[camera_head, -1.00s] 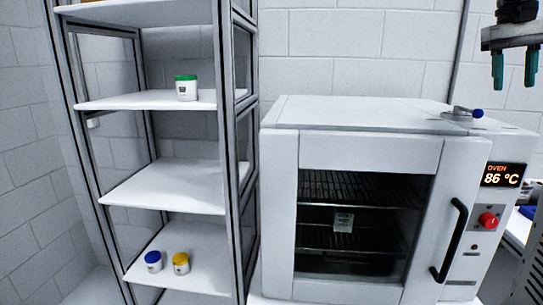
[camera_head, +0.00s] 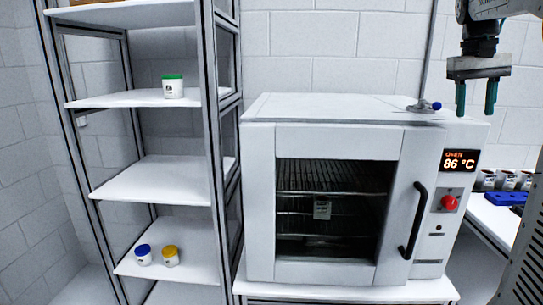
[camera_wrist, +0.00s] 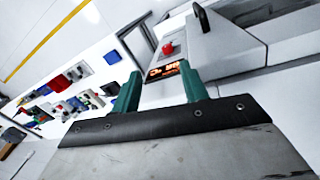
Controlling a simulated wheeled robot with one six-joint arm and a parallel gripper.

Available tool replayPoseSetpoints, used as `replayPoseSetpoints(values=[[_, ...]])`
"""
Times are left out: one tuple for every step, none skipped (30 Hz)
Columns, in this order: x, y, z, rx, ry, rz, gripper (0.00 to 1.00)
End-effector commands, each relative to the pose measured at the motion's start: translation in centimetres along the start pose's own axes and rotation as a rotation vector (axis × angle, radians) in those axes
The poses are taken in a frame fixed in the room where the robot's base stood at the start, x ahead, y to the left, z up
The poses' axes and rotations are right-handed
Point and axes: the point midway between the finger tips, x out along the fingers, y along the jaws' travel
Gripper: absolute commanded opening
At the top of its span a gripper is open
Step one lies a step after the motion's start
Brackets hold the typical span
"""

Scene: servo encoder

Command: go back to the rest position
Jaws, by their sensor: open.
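My gripper (camera_head: 476,98) hangs at the upper right in the head view, its two green fingers pointing down and apart, with nothing between them. It is in the air near the oven's right end, and appears above the level of the display. In the wrist view my gripper (camera_wrist: 160,88) shows both green fingers spread and empty. The white oven (camera_head: 330,200) has its door shut, a black handle, a red knob (camera_head: 449,203) and a display reading 86 °C. The oven's red knob and display also show in the wrist view (camera_wrist: 168,47).
A shelf rack (camera_head: 150,185) stands left of the oven, holding a green-lidded jar (camera_head: 173,88), a blue-lidded jar (camera_head: 143,255) and a yellow-lidded jar (camera_head: 170,257). A bench with several items stands at right.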

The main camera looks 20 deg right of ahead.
Motion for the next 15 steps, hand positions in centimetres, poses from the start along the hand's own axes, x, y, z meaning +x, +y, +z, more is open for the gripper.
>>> replayPoseSetpoints(values=[[0.7,-1.1,0.8,-0.01,0.001,-0.007,0.44],[1.1,-1.6,1.2,-0.015,0.002,-0.012,0.44],[1.7,-2.6,1.8,-0.025,0.003,-0.018,0.44],[2.2,-3.3,2.4,-0.033,0.005,-0.022,0.44],[2.7,-4.1,3.0,-0.041,0.006,-0.027,0.44],[3.4,-5.2,3.9,-0.055,0.009,-0.034,0.44],[3.9,-6.2,4.8,-0.065,0.011,-0.04,0.44],[4.5,-7.3,5.7,-0.079,0.014,-0.047,0.44],[5.4,-8.8,7.2,-0.101,0.02,-0.056,0.44],[6.2,-10.0,8.5,-0.119,0.023,-0.064,0.44],[7.0,-11.3,10.0,-0.139,0.028,-0.073,0.44],[8.2,-13.1,12.2,-0.169,0.036,-0.085,0.44],[9.2,-14.3,13.9,-0.192,0.04,-0.093,0.44],[10.2,-15.4,15.6,-0.215,0.044,-0.101,0.44],[11.4,-16.7,17.9,-0.247,0.051,-0.113,0.44]])
